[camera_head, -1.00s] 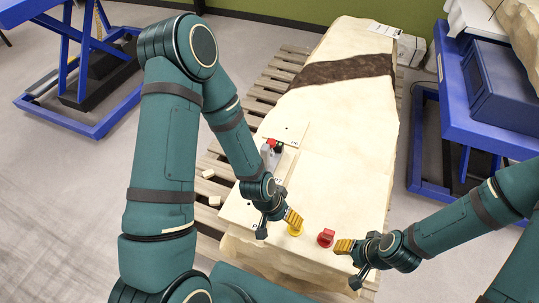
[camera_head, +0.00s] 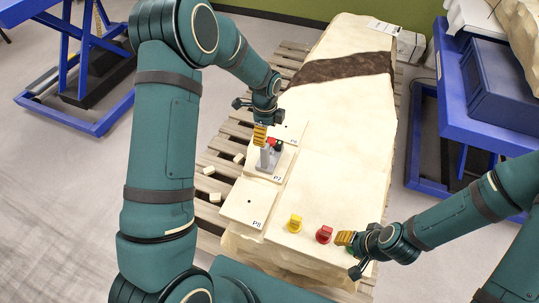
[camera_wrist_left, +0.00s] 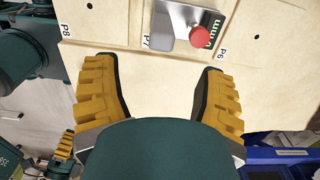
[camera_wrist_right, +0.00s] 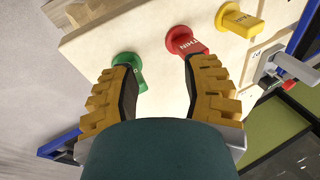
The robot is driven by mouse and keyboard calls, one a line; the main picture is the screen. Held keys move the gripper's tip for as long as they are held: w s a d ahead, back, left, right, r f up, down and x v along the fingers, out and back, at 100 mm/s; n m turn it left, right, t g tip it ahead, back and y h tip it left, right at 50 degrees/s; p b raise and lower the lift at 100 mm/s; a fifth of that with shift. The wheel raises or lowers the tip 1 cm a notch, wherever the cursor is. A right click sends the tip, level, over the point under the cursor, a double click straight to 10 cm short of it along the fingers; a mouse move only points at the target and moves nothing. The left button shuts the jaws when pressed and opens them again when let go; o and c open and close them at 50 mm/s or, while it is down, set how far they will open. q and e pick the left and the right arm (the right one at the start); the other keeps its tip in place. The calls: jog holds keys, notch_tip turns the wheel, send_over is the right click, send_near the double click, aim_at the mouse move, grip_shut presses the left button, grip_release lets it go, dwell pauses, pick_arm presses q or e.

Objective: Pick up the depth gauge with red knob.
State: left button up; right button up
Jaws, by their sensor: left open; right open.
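The depth gauge (camera_head: 266,160) is a grey metal piece with a red knob (camera_head: 271,141). It stands on the board marked P7, at the left side of the pale block. My left gripper (camera_head: 260,136) is open and empty, beside the gauge and partly in front of it. In the left wrist view the gauge (camera_wrist_left: 178,24) and its red knob (camera_wrist_left: 200,37) lie beyond the open fingers (camera_wrist_left: 157,78), not between them. A dark display reading in mm sits by the knob. My right gripper (camera_head: 344,238) is open at the block's front right; its fingers show in the right wrist view (camera_wrist_right: 160,75).
Yellow (camera_head: 295,223), red (camera_head: 324,234) and green (camera_wrist_right: 128,66) knobbed pieces stand on the front of the block, near my right gripper. The P8 board (camera_head: 247,203) is empty. The block's middle (camera_head: 340,150) is clear. Small pale chunks lie on the pallet at left.

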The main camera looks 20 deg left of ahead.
aim_at(265, 151)
pick_arm(q)
jog(key=f, duration=0.3)
jog(key=f+b, duration=0.1)
jog(key=f, duration=0.6)
jog(key=shift+w+a, duration=0.1)
jog(key=shift+a, duration=0.15)
grip_shut()
jog(key=shift+r, duration=0.1)
